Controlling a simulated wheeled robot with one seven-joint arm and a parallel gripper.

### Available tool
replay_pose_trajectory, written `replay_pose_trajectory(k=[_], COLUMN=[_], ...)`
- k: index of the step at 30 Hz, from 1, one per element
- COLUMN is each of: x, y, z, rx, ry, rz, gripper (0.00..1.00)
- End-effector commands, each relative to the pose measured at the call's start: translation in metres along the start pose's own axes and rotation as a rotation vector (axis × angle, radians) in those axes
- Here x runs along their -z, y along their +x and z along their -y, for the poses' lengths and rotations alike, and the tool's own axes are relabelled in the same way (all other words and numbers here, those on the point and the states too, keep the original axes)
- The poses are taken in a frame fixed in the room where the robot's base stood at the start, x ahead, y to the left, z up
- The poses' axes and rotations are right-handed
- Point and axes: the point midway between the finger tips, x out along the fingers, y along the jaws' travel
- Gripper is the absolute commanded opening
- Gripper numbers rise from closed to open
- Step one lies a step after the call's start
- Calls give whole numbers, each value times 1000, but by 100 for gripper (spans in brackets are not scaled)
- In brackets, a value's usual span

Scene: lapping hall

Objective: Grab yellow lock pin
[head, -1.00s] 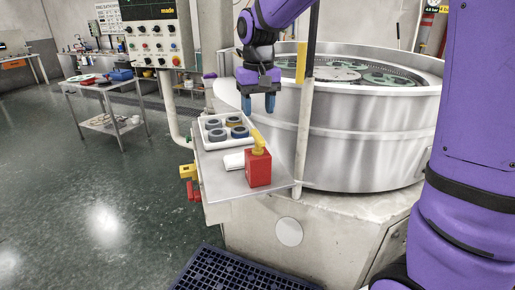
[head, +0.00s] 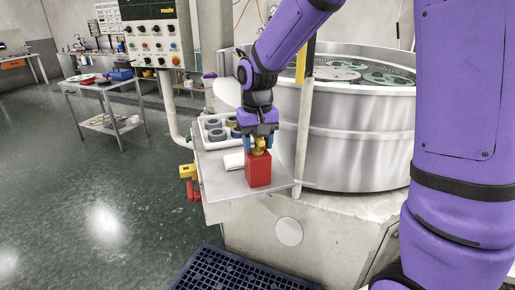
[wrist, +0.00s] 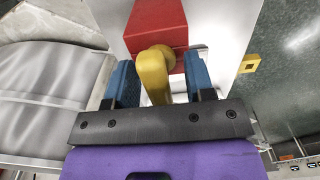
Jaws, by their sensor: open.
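The yellow lock pin (head: 259,147) sits at the top of a red block (head: 258,170) on the grey shelf. In the wrist view the pin (wrist: 153,75) has a bent, rounded handle, and the red block (wrist: 157,24) is beyond it. My gripper (head: 261,143) is over the block, with its blue fingers pointing down around the pin. In the wrist view my gripper (wrist: 160,80) is open, one finger on each side of the pin with gaps between. The pin's lower part is hidden.
A white tray (head: 201,131) with several dark rings is behind the block, and a white item (head: 234,161) lies beside it. The big round steel machine (head: 350,135) stands close on the right. A yellow fitting (head: 187,171) sticks out at the shelf's left edge.

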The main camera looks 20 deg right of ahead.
Motion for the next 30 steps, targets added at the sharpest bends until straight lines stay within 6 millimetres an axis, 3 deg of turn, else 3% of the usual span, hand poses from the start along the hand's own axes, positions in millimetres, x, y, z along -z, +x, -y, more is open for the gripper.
replay_pose_trajectory(k=[3, 4, 10, 22, 30], x=[0, 0, 0, 0, 1], y=[0, 0, 0, -4, -32], z=[0, 0, 0, 0, 0], rx=[0, 0, 0, 0, 1], ry=[0, 0, 0, 0, 0], rz=[0, 0, 0, -1, -4], gripper=[49, 44, 0, 0, 0])
